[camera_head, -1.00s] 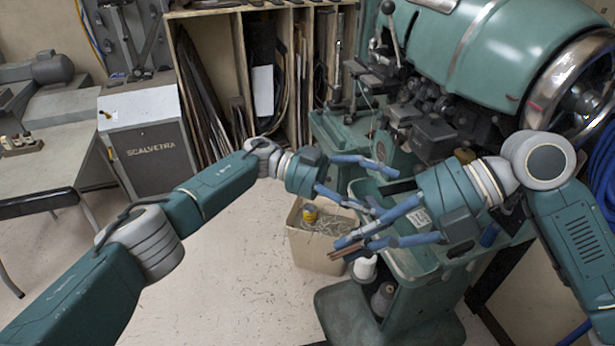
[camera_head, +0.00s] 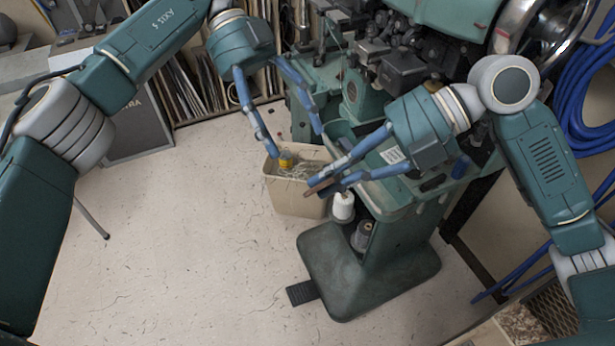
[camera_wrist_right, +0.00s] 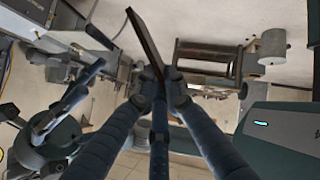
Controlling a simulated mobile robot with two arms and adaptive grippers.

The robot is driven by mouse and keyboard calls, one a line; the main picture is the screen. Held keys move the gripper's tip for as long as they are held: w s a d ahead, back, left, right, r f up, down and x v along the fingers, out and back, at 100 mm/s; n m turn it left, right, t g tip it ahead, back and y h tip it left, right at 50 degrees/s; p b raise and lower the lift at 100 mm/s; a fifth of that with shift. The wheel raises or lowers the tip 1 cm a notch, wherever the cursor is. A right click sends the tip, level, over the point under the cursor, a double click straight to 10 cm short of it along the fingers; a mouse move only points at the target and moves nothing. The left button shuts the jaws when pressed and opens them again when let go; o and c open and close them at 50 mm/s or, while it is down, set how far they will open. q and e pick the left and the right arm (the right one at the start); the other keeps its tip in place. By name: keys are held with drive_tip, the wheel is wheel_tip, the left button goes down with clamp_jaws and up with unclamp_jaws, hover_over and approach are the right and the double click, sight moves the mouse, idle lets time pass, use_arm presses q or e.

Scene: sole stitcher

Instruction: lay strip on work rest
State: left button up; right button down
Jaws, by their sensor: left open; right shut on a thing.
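A thin brown strip (camera_head: 318,188) is held in my right gripper (camera_head: 325,186), which is shut on it; only a short end shows in the head view. In the right wrist view the strip (camera_wrist_right: 143,38) sticks out as a long dark bar from between the closed fingers (camera_wrist_right: 158,78). My left gripper (camera_head: 297,142) is open and empty, fingers pointing down, above the bin. The green stitching machine (camera_head: 400,235) stands to the right, with a shallow green tray (camera_head: 343,133) at its side, partly behind my right gripper. Which part is the work rest I cannot tell.
A beige bin (camera_head: 298,200) with scraps and a yellow tin (camera_head: 286,159) stands on the floor by the machine. White (camera_head: 343,206) and grey (camera_head: 362,235) spools sit in its base. Blue hoses (camera_head: 575,100) hang at the right. The floor (camera_head: 190,250) at the left is clear.

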use_arm(q)
drive_tip(key=x, duration=0.9)
drive_tip(key=shift+s+d, duration=0.1)
drive_tip(key=shift+d, duration=0.05)
drive_tip(key=c, duration=1.3)
drive_tip(key=shift+o, duration=0.2)
use_arm(e)
drive_tip(key=c, duration=1.7)
unclamp_jaws()
drive_tip(key=shift+c, duration=0.2)
